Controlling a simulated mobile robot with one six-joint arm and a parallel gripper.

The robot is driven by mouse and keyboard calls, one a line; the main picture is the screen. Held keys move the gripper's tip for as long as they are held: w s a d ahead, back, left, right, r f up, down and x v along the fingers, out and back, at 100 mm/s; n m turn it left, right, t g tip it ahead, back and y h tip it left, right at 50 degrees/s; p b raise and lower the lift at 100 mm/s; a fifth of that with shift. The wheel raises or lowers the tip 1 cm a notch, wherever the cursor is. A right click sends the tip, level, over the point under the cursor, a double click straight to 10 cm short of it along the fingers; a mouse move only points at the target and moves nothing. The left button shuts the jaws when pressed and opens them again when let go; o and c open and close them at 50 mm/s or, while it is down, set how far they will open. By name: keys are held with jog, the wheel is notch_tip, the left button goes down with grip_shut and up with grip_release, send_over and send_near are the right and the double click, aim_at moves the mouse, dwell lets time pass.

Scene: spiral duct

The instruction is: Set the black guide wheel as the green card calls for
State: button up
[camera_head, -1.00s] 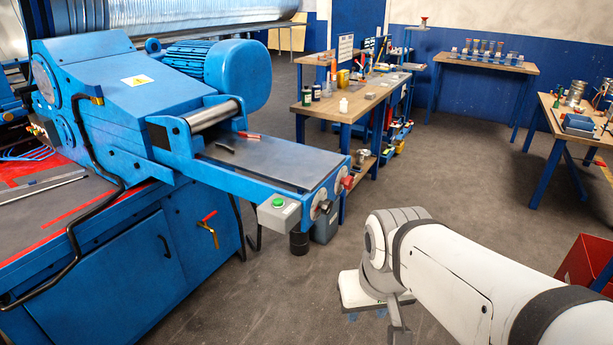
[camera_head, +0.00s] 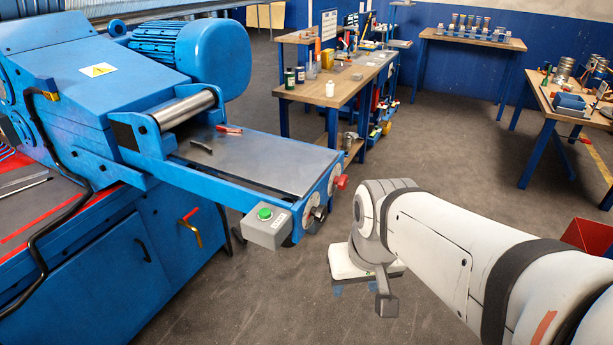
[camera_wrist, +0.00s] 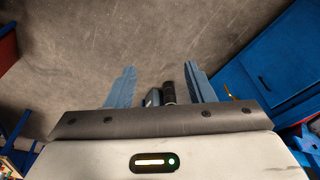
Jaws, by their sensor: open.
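A blue machine (camera_head: 110,95) fills the left. Its flat bed (camera_head: 265,162) ends in a blue end plate with pale round dials, a red knob (camera_head: 341,182) and a small black knob (camera_head: 319,212), which may be the black guide wheel; I cannot be sure. I cannot make out a green card. My gripper (camera_head: 355,288) hangs low over the floor, right of and in front of the bed's end. In the wrist view my gripper (camera_wrist: 162,78) has its two blue-grey fingers apart, and a black cylinder (camera_wrist: 169,92) appears between them, apparently beyond them.
A grey box with a green button (camera_head: 265,214) juts from the bed's near corner. Pliers with red handles (camera_head: 229,129) lie on the bed. A workbench (camera_head: 345,85) stands behind, another table (camera_head: 565,105) at right. A red bin (camera_head: 588,236) is at the right edge. Floor between is clear.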

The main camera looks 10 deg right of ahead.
jog(key=shift+o, duration=1)
jog(key=a+f+m+g+y, duration=0.2)
jog(key=y, duration=0.1)
jog(key=a+f+m+g+y+b, duration=0.1)
jog(key=f, duration=0.1)
jog(key=shift+w+f+y, duration=0.1)
jog(key=shift+w+y, duration=0.2)
jog(key=shift+w, duration=0.05)
jog(key=m+t+y+b, duration=0.2)
jog(key=m+t+y, duration=0.8)
jog(key=m+t, duration=0.1)
send_near(325, 214)
jog(key=a, duration=0.1)
jog(key=p+x, duration=0.1)
jog(key=x, duration=0.6)
jog(key=shift+w+a, duration=0.25)
jog(key=shift+c, duration=0.3)
jog(key=c, duration=0.9)
jog(key=shift+d, duration=0.25)
jog(key=shift+c, duration=0.2)
jog(key=shift+p, duration=0.3)
